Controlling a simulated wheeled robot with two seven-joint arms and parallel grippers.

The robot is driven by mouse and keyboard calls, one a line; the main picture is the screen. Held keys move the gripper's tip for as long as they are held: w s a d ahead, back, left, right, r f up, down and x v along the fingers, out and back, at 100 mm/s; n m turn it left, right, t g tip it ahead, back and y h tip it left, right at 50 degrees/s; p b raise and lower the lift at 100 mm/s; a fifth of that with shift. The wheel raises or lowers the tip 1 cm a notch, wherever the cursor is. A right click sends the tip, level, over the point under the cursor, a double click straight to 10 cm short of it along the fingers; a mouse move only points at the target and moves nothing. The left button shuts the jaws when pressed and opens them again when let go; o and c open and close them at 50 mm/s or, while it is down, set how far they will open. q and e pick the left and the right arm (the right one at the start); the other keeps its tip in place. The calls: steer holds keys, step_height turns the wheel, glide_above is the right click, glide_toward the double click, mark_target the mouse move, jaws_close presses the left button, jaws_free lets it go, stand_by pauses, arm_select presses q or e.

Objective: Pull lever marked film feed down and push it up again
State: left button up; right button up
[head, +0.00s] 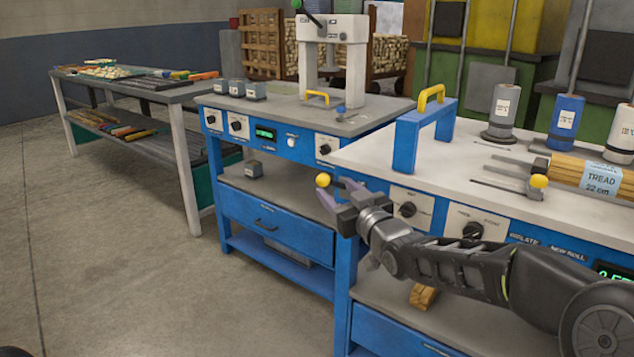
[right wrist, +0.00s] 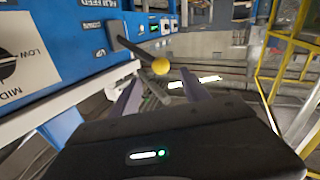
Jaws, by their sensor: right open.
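The film feed lever is a dark bar with a yellow ball knob (head: 323,180) at the left end of the near blue bench's front. In the right wrist view the lever (right wrist: 130,48) sticks out from the blue panel, with its yellow ball just beyond my fingertips, in line with the gap between them. A label above it is cut off and upside down. My right gripper (head: 338,193) is open and empty, close to the knob; I cannot tell whether it touches. In the head view it hides part of the lever. My left gripper is not in view.
A second blue bench with a white press (head: 332,55) stands behind. Floor at left is clear.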

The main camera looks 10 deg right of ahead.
mark_target(326, 183)
steer(key=shift+b+x, duration=0.3)
steer(key=shift+x, duration=3.65)
steer(key=shift+f, duration=0.1)
steer(key=shift+c, duration=0.2)
jaws_close()
steer(key=shift+f, duration=0.15)
